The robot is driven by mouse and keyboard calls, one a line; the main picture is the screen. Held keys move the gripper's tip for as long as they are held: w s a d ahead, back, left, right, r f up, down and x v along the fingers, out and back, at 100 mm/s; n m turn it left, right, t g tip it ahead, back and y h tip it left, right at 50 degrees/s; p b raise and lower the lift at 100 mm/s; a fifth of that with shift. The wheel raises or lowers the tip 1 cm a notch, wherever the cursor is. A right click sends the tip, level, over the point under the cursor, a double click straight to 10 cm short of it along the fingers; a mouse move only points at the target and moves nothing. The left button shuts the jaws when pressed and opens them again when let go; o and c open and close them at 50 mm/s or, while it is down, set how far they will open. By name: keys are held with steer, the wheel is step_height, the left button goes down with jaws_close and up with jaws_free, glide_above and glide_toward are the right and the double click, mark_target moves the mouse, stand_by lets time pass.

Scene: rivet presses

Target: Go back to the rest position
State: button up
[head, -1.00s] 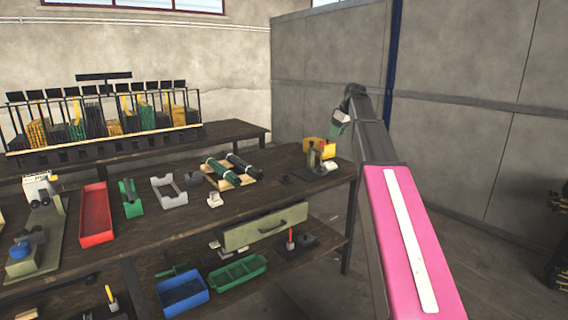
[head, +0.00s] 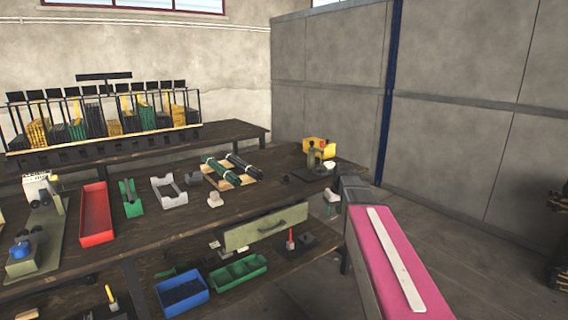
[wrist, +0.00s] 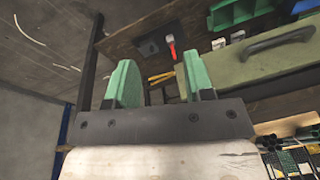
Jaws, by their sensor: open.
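My gripper shows in the wrist view (wrist: 156,82), with two green fingers apart and nothing between them. Behind the fingers are the bench's lower shelf and the front of a green-grey drawer (wrist: 255,68) with a dark handle. In the head view my arm reaches in from the lower right, and a small green part of my gripper (head: 332,197) shows beside the right end of the workbench (head: 270,197). My fingertips are mostly hidden there.
The workbench carries a red tray (head: 96,214), a green holder (head: 131,198), a grey bin (head: 168,192) and a yellow box (head: 319,147). Blue (head: 182,292) and green bins (head: 238,271) sit on the lower shelf. Open floor lies right of the bench.

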steer(key=s+f+m+g+h, duration=0.1)
steer(key=s+f+m, duration=0.3)
steer(key=s+f, duration=1.3)
steer(key=s+a, duration=0.1)
steer(key=s, duration=0.2)
steer(key=shift+s+h, duration=0.2)
steer(key=shift+h, duration=0.2)
steer(key=shift+f, duration=0.1)
